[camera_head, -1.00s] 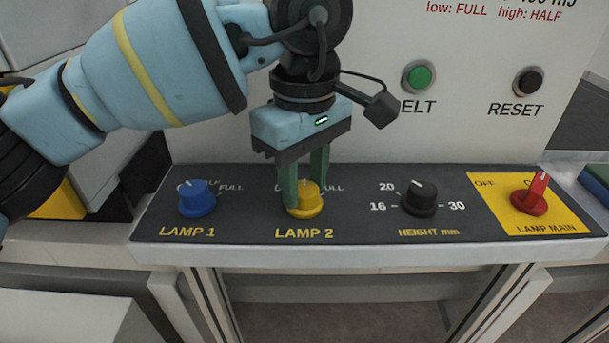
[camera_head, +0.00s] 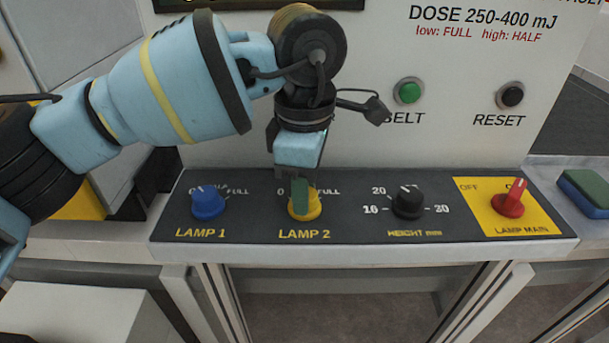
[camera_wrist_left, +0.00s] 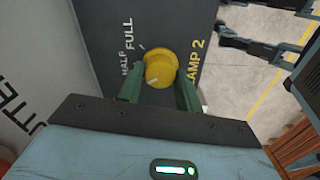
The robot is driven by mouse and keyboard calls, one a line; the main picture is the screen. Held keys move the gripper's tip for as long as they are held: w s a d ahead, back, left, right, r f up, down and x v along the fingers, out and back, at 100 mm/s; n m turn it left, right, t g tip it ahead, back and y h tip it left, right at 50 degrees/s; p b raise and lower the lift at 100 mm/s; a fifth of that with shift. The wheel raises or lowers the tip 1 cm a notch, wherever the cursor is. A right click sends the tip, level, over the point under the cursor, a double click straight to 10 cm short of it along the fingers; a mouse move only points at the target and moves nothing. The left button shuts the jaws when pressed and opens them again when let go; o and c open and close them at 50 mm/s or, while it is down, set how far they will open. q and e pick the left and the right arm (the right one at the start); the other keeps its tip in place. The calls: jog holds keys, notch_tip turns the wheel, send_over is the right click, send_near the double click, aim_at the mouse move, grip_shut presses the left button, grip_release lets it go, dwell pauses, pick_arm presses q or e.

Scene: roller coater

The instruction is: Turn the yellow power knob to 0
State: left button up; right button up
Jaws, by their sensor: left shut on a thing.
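The yellow power knob (camera_head: 315,206) sits on the dark control panel above the LAMP 2 label, with 0 to its upper left and FULL to its upper right. My left gripper (camera_head: 300,205) points down at it and is seen edge-on, one green finger in front of the knob. In the left wrist view, the two fingers of my left gripper (camera_wrist_left: 160,88) are on either side of the yellow knob (camera_wrist_left: 158,68), shut on it. A pale mark shows on the knob there. The 0 is out of that view. My right gripper is not in view.
On the same panel are a blue LAMP 1 knob (camera_head: 208,203) to the left, a black HEIGHT knob (camera_head: 408,203) and a red LAMP MAIN switch (camera_head: 508,204) to the right. A green button (camera_head: 408,92) and a black RESET button (camera_head: 510,95) are on the wall above.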

pick_arm(q)
jog(key=shift+n+p, duration=0.55)
jog(key=shift+n, duration=0.65)
jog(key=o, duration=1)
jog(key=shift+r, duration=3.9)
